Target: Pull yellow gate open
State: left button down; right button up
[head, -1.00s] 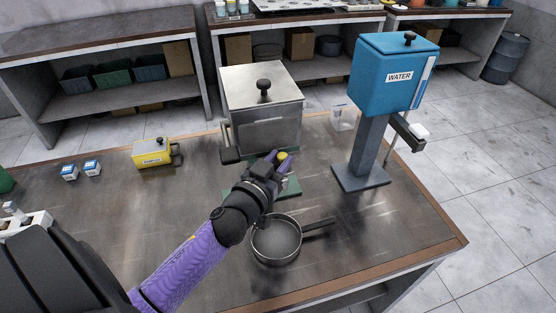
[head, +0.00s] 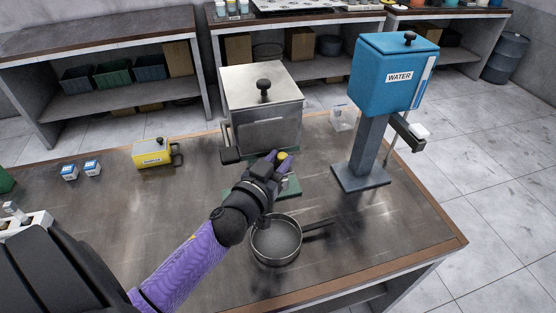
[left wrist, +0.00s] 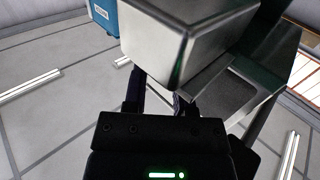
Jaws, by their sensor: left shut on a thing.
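The steel flotation tank (head: 262,118) with a black lid knob stands at the back middle of the bench. A small yellow piece, the yellow gate (head: 282,156), shows at the tank's front lower side, between purple fingertips. My left gripper (head: 279,162) reaches in from the lower left and is shut on it. The fingers cover most of the gate, so how far it is open cannot be told. In the left wrist view, the steel tank (left wrist: 180,45) fills the upper middle above the gripper, and the gate is hidden. My right gripper is not in view.
A dark pan (head: 276,241) sits on the bench just below my left gripper. A blue water dispenser (head: 395,80) stands to the right. The bench's front right is clear.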

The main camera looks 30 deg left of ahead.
pick_arm(q)
jog(key=w+d, duration=0.2)
jog(key=shift+w+d, duration=0.2)
jog(key=shift+w, duration=0.2)
jog(key=c, duration=0.8)
grip_release()
jog(key=o, duration=0.4)
jog(key=shift+w+d, duration=0.1)
jog(key=shift+d, duration=0.05)
jog(key=shift+c, duration=0.2)
jog(key=s, duration=1)
jog(key=shift+d+b, duration=0.3)
jog(key=shift+b, duration=0.1)
